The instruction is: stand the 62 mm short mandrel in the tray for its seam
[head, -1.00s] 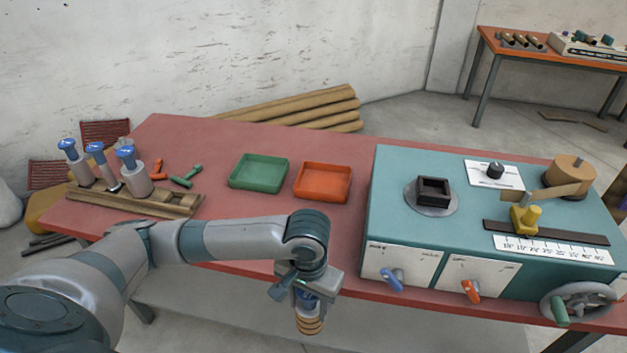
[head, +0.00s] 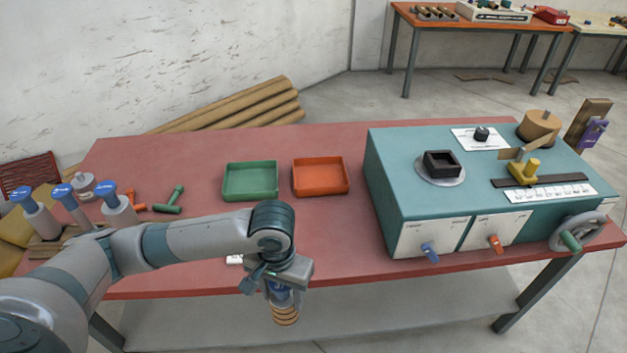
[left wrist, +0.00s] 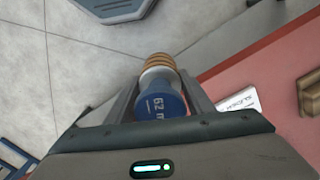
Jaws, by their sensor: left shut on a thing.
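My left gripper (head: 281,286) is shut on the 62 mm mandrel (head: 285,314), in front of the table's front edge. The mandrel has a blue cap, marked "62 m..." in the left wrist view (left wrist: 158,106), and a tan, dark-ringed lower end. It hangs with that end down, beyond the fingers. A green tray (head: 250,182) and an orange tray (head: 320,177) stand side by side on the red table, both apparently empty, beyond my arm. Any seam marking on the trays cannot be read. My right gripper is not in view.
The teal winder (head: 400,190) with levers and a handwheel (head: 578,234) fills the table's right. Blue-capped mandrels (head: 107,195) stand at the left, beside green and orange T-shaped pieces. The red table (head: 330,225) is clear in front of the trays.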

